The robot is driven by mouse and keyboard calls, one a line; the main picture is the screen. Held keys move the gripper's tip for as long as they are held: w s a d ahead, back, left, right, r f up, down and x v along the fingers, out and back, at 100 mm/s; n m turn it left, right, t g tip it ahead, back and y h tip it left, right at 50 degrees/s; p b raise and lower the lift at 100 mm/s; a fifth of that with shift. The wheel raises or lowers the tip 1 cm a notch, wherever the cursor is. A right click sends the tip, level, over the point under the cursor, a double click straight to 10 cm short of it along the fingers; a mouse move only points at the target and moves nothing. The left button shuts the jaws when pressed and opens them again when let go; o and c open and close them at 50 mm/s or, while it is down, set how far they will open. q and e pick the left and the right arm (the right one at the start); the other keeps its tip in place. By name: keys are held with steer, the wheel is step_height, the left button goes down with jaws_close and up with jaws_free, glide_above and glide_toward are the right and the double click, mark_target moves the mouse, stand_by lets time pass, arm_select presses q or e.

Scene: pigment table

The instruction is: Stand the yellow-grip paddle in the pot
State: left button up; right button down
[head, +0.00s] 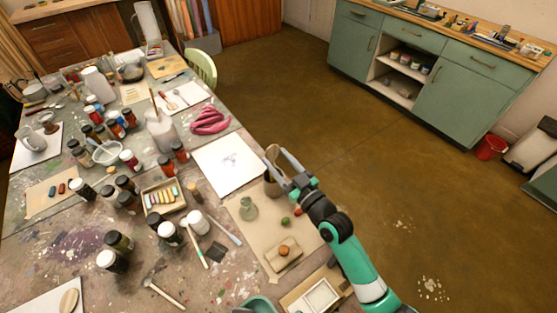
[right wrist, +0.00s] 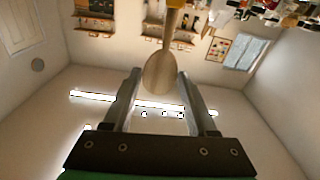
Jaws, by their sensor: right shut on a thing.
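The paddle's pale wooden head (right wrist: 160,74) shows between the fingers of my right gripper (right wrist: 160,88) in the right wrist view. In the head view, my right gripper (head: 277,159) is shut on the paddle, whose wooden head (head: 271,154) shows at the fingertips. A brown pot (head: 273,188) stands on the table's right edge just below the fingers. I cannot tell whether the grip's end is inside the pot.
A greenish glass flask (head: 248,208) and a green ball (head: 285,222) stand near the pot. A white sheet (head: 225,161) lies behind it. A small block (head: 284,258) and a white tray (head: 320,296) lie nearer. Several paint jars crowd the left. Open floor lies right.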

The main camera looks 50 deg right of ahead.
steer(key=shift+f, duration=0.1)
steer(key=shift+c, duration=0.6)
jaws_free()
steer(key=s+a+r+p, duration=0.7)
steer(key=s+r+p, duration=0.2)
steer(key=s+r, duration=0.3)
steer(key=shift+a+r, duration=0.25)
steer(key=shift+r, duration=0.25)
steer(key=shift+w, duration=0.1)
